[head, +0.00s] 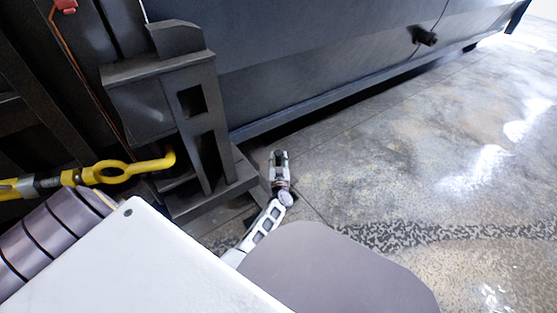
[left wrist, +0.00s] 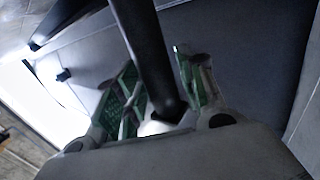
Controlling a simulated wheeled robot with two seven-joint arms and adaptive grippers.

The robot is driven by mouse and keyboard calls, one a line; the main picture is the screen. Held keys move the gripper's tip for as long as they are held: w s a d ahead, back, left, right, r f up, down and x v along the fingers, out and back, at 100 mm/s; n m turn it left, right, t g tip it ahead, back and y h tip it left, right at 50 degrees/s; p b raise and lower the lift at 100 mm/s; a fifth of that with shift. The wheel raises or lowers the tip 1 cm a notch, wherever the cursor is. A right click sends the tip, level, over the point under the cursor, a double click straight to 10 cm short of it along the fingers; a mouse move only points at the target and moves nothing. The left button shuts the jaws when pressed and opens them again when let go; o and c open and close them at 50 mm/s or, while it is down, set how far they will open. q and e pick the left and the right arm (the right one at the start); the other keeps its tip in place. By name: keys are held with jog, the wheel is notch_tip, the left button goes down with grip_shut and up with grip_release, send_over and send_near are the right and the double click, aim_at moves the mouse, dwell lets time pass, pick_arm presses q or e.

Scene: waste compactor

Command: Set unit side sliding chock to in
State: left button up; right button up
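The dark unit-side chock bracket (head: 195,110) stands upright against the dark container, with an open slotted frame and a flat foot on the floor. My left gripper (head: 279,157) is just right of the bracket's foot in the head view, low near the floor, with its fingers apart. In the left wrist view, a dark bar (left wrist: 147,50) runs down between the two green-padded fingers of the left gripper (left wrist: 156,70). I cannot tell whether the fingers touch the bar, or which part it belongs to. My right gripper is not in view.
A yellow turnbuckle with a hook (head: 130,170) reaches to the bracket from the left. The long dark container wall (head: 320,50) runs behind. A small black object (head: 424,36) is on that wall. The speckled floor (head: 430,160) to the right is clear.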

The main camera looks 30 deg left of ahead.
pick_arm(q)
grip_shut()
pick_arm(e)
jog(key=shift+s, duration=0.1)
pick_arm(q)
jog(key=shift+s, duration=0.1)
jog(key=s+a+p, duration=0.4)
jog(key=s+p, duration=0.3)
jog(key=s, duration=0.4)
jog(key=shift+s+a+f+p, duration=0.2)
jog(key=shift+a+p, duration=0.15)
jog(key=shift+p, duration=0.05)
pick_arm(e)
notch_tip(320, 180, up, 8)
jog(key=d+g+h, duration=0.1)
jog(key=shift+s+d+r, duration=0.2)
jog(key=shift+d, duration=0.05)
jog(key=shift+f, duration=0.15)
